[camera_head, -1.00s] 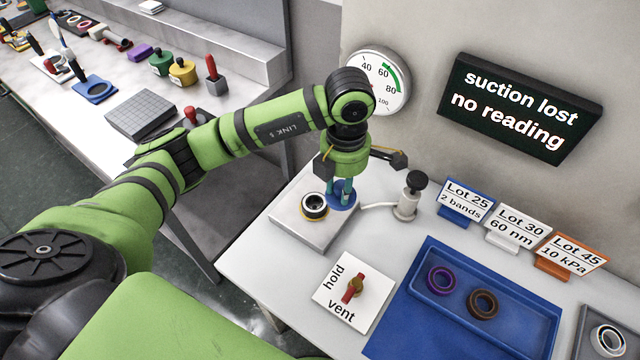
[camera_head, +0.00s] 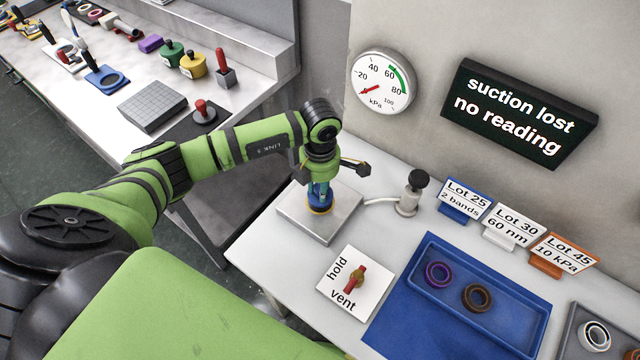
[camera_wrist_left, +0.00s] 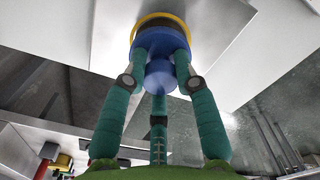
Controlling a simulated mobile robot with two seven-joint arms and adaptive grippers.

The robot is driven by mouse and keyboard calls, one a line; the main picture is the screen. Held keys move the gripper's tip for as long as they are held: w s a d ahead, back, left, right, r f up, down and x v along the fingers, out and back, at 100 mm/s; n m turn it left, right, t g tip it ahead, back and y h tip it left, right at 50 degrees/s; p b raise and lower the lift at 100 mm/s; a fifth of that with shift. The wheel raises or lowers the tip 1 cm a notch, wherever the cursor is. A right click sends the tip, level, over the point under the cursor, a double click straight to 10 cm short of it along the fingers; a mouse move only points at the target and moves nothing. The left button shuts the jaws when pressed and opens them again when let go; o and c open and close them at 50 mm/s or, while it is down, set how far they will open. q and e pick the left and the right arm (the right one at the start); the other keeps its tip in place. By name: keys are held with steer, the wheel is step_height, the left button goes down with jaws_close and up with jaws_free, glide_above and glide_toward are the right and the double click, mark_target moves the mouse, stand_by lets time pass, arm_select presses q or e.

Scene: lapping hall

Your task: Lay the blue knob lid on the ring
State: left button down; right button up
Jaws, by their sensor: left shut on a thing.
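My left gripper (camera_head: 319,186) points down over the metal block (camera_head: 345,212), shut on the blue knob lid (camera_head: 319,200). In the left wrist view the fingers close around the knob (camera_wrist_left: 160,76), with the lid's wide blue disc (camera_wrist_left: 160,42) beyond it. A yellow rim (camera_wrist_left: 152,18) curves around the disc's far edge. In the head view the yellow rim (camera_head: 319,211) shows just under the lid, where the ring stands on the block. The lid hides the ring's middle. I cannot tell whether lid and ring touch. My right gripper is not in view.
A hold/vent plate (camera_head: 343,291) with a red handle lies in front of the block. A black-knobbed valve (camera_head: 411,195) stands right of it. A blue tray (camera_head: 509,311) holds a purple and a brown ring. The sign reads "suction lost, no reading"; the gauge (camera_head: 384,82) reads low.

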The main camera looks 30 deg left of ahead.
arm_select(q)
steer(key=c, duration=1.4)
jaws_free()
steer(key=shift+f, duration=0.15)
steer(key=o, duration=0.4)
steer(key=shift+o, duration=0.2)
steer(key=shift+r, duration=0.35)
step_height(320, 180, up, 12)
steer(key=b, duration=0.4)
steer(key=shift+f, duration=0.15)
